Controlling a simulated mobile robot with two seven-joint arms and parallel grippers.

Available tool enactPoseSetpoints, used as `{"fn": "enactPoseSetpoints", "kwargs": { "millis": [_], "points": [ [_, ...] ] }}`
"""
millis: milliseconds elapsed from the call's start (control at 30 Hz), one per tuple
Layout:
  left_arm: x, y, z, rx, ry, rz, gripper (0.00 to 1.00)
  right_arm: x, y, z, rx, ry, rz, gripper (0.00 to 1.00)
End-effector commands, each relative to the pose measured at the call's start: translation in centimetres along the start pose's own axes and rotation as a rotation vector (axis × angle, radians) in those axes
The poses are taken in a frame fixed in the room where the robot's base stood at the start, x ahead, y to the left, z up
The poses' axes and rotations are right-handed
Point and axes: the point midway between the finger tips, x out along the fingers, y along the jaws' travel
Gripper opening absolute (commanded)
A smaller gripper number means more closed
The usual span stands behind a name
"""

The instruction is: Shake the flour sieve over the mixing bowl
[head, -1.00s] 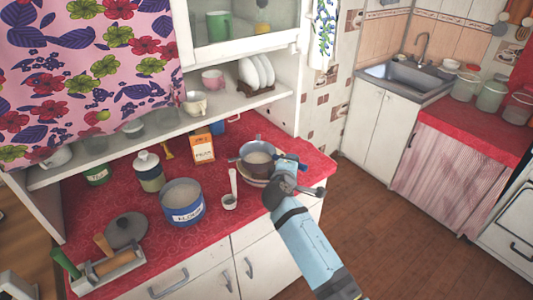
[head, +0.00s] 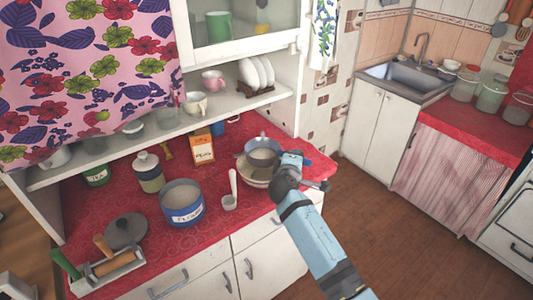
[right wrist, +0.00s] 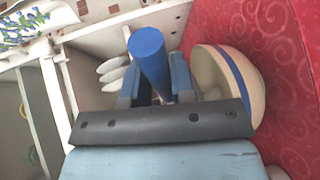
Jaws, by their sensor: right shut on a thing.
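The flour sieve (head: 263,152) is a grey-blue round pan held above the mixing bowl. Its inside looks pale; how much flour it holds I cannot tell. The mixing bowl (head: 252,176) is cream coloured and stands on the red counter, partly hidden under the sieve. In the right wrist view the bowl (right wrist: 240,90) shows a blue stripe, beside the fingers. My right gripper (head: 288,162) is shut on the sieve's handle, whose blue end (right wrist: 148,55) sticks out between the fingers in the right wrist view. My left gripper is not in view.
On the red oilcloth (head: 215,240) stand a blue flour tin (head: 182,205), a white scoop (head: 231,195), an orange box (head: 203,147), a lidded jar (head: 149,175) and a rolling pin rack (head: 112,265). Shelves with cups and plates (head: 257,72) rise behind.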

Motion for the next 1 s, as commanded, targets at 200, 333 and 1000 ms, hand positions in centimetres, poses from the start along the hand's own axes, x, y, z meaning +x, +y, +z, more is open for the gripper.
{"fn": "enactPoseSetpoints", "kwargs": {
  "millis": [200, 333, 1000],
  "points": [
    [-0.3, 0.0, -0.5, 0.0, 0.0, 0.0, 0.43, -2.8, -0.4, -0.8, 0.001, 0.001, 0.001, 0.0],
    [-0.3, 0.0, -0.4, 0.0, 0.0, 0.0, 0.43, -2.7, -0.4, -0.8, 0.001, 0.0, 0.001, 0.0],
    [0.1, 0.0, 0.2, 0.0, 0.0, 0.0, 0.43, 2.8, 0.6, 0.8, 0.002, 0.0, 0.001, 0.0]
  ]
}}
